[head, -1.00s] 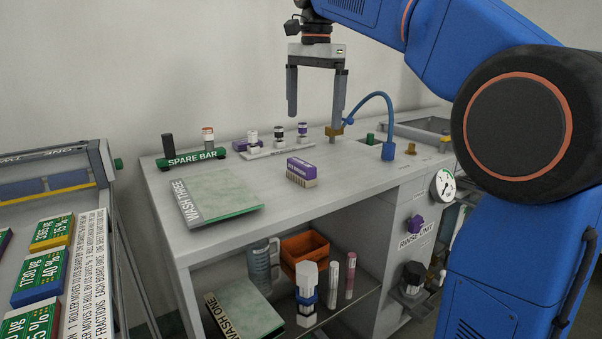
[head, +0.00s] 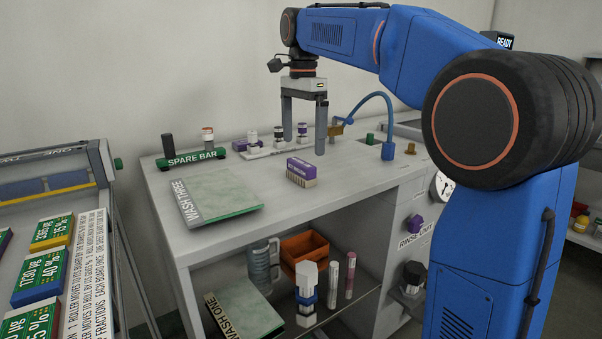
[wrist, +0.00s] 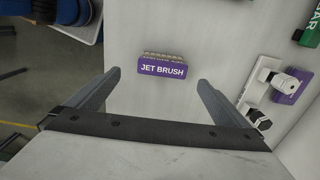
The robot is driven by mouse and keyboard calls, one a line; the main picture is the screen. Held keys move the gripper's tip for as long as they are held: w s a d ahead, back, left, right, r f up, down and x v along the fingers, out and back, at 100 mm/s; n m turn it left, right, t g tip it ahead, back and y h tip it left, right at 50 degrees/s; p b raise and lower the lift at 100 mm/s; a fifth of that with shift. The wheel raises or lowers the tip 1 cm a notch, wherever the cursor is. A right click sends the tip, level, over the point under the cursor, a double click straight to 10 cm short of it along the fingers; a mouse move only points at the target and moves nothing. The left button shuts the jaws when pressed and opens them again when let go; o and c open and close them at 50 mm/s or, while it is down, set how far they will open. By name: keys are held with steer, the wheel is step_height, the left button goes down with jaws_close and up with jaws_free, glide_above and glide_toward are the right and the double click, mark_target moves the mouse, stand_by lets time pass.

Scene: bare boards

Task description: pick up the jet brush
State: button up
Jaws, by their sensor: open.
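The jet brush (head: 301,172) is a small block with a purple top and pale bristles, lying on the grey bench top. In the wrist view its purple face (wrist: 162,70) reads JET BRUSH, and it lies ahead of the fingertips, between their lines. My gripper (head: 304,147) is open, its two grey fingers pointing down above the bench, over and a little behind the brush in the head view. In the wrist view the open fingers (wrist: 158,80) have nothing between them. The gripper does not touch the brush.
The WASH THREE board (head: 222,194) lies left of the brush. The green SPARE BAR holder (head: 192,158) and a pale rack (head: 267,153) with small bottles stand behind. A blue hose (head: 374,99) arches at the right. The bench around the brush is clear.

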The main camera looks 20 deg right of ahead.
mark_target(301, 162)
steer(key=shift+w+a+f, duration=0.1)
steer(key=shift+f, duration=1.8)
steer(key=shift+w+a+f, duration=0.1)
steer(key=shift+f, duration=1.8)
steer(key=c, duration=1.2)
